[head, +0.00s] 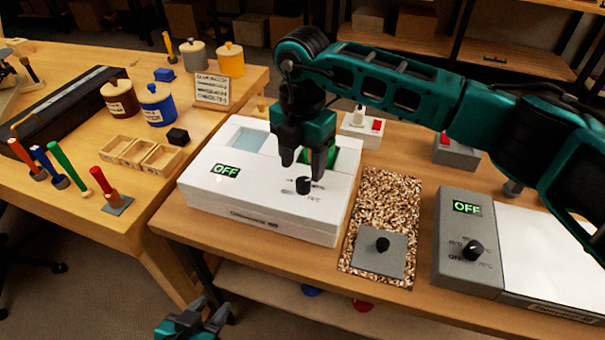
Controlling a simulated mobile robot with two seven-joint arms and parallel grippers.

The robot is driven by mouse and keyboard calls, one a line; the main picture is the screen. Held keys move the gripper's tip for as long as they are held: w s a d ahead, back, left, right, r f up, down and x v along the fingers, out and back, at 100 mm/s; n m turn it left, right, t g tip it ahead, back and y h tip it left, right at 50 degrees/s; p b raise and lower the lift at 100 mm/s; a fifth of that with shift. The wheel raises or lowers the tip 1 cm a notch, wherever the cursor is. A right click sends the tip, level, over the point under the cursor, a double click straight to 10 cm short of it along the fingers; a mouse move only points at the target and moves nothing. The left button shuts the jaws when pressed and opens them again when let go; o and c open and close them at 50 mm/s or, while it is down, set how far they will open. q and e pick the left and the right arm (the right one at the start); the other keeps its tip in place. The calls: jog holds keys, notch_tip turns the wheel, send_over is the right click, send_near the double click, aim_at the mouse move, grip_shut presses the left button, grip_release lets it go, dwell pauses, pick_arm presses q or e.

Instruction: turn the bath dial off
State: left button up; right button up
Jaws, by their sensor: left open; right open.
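The white bath unit (262,212) stands on the near bench, with a water basin (247,140) at its back left. Its display (226,171) reads OFF in green. The black bath dial (303,186) is on its top, right of the display. My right gripper (304,170) points down just above and behind the dial, with its fingers apart. I cannot tell whether the fingers touch the dial. My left gripper (208,312) is open and empty at the bottom of the view, below the bench's front edge.
A grey unit (468,225) with an OFF display and its own dial stands at the right. A switch box (364,129) sits behind. Jars, small boxes and coloured-handled tools crowd the left bench.

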aim_at(303, 182)
jog(key=shift+f, duration=2.15)
jog(key=shift+c, duration=0.2)
grip_shut()
